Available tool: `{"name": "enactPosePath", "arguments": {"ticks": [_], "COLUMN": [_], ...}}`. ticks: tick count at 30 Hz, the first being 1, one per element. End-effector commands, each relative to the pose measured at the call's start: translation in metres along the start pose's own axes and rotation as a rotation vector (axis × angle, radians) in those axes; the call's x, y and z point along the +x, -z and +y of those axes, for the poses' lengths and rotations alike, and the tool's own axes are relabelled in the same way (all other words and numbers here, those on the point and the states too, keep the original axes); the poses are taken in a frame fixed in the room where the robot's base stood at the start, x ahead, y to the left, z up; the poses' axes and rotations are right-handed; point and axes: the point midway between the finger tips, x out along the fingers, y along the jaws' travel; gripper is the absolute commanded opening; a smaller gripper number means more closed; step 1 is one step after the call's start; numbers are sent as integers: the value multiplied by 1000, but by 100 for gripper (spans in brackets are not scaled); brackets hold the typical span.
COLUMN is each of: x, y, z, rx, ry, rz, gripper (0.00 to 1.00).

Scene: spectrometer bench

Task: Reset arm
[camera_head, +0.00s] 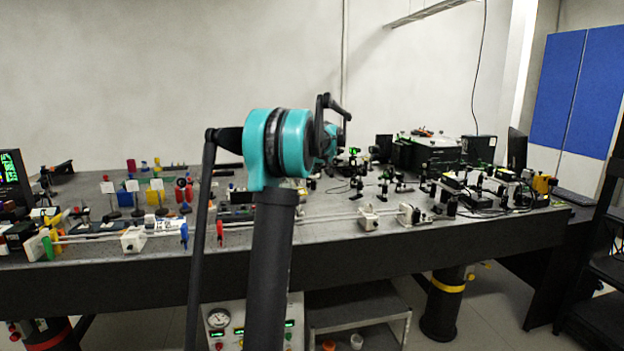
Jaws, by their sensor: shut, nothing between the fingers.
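My arm rises in the middle of the head view, with a dark link and a large teal joint in front of the bench. My gripper (334,108) shows as small black parts just right of the teal joint, above the far side of the bench in the picture. It is shut and empty. The joint hides part of it, and its fingertips are hard to make out. The optical bench (330,237) is a long dark table across the view.
Coloured optics (155,195) and a rail with white mounts (133,240) stand at the left. Many black optics mounts and a black box (425,155) crowd the right. Below are a gauge panel (225,320) and a grey shelf unit (360,318). A black rack (600,270) stands far right.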

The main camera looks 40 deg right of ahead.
Motion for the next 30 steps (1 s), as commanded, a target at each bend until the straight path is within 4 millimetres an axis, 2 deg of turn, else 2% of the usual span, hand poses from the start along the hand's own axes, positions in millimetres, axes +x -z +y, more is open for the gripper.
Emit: {"name": "enactPosePath", "arguments": {"ticks": [3,7,16,19,20,23,26,30], "x": [-19,-30,-36,-34,-34,-30,-27,-30], "y": [0,0,0,-3,-5,-20,-48,-102], "z": [2,3,2,-7,-13,-52,-109,-192], "rx": [1,0,-1,-5,-9,-29,-60,-111], "ry": [-1,0,0,7,11,36,71,120], "rz": [0,0,0,-5,-9,-31,-67,-124], "gripper": [0,0,0,0,0,0,0,0]}}
